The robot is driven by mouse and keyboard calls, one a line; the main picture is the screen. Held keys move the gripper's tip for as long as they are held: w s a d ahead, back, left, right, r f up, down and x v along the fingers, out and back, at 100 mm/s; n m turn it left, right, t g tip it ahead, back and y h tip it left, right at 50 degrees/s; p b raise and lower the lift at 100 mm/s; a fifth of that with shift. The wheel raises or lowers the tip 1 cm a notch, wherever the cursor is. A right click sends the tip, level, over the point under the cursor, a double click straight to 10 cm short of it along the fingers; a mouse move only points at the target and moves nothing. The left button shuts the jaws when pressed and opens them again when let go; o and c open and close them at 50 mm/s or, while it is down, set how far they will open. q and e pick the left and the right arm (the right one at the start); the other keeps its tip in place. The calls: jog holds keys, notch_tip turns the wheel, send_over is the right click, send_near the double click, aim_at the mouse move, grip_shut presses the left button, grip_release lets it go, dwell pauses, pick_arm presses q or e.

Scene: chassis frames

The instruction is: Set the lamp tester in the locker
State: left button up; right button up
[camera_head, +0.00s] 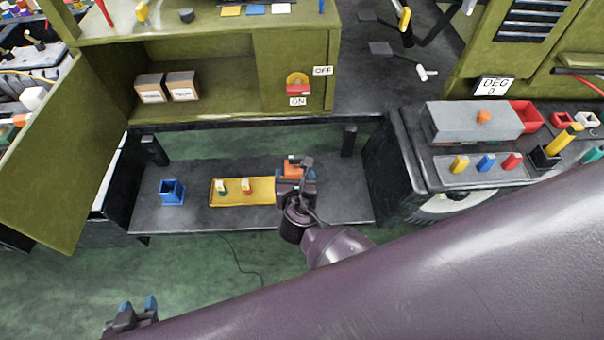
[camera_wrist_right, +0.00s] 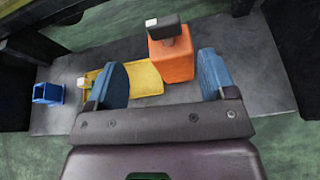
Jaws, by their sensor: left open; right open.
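The likely lamp tester is an orange upright block with a dark head and a pale cap (camera_wrist_right: 172,58). It stands on the low bench shelf at the right end of the yellow tray; in the head view it is partly hidden (camera_head: 292,168) behind my right gripper (camera_head: 296,186). In the right wrist view my right gripper (camera_wrist_right: 164,80) is open, with the orange block ahead of its fingers and not clearly between them. My left gripper (camera_head: 137,308) is open and empty low at the left, over the floor. The green locker (camera_head: 200,47) has its door (camera_head: 45,155) swung open to the left.
Two small boxes (camera_head: 150,88) (camera_head: 183,86) stand in the locker's left part; its floor to their right is clear. On the shelf (camera_head: 140,205) are a blue bin (camera_head: 172,192) and the yellow tray (camera_head: 262,192) with small pieces. A side bench (camera_head: 440,185) stands at right.

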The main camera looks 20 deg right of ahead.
aim_at(296, 160)
jog(key=shift+n, duration=0.5)
jog(key=b+x, duration=0.1)
jog(key=x, duration=0.4)
jog(key=shift+w+f, duration=0.15)
jog(key=shift+w, duration=0.05)
jog(key=x, duration=0.2)
jog(key=b+x, duration=0.1)
jog(key=x, duration=0.1)
jog(key=shift+w+d, duration=0.2)
jog(key=shift+d, duration=0.2)
jog(key=shift+w, duration=0.25)
jog(key=shift+d, duration=0.1)
jog(key=c, duration=1.4)
pick_arm(q)
jog(key=shift+s+a+f, duration=0.15)
jog(key=shift+a+f, duration=0.05)
jog(key=shift+f, duration=0.4)
jog(key=shift+s+a+f, duration=0.15)
jog(key=shift+f, duration=0.45)
pick_arm(e)
grip_shut()
jog(key=shift+w, duration=0.1)
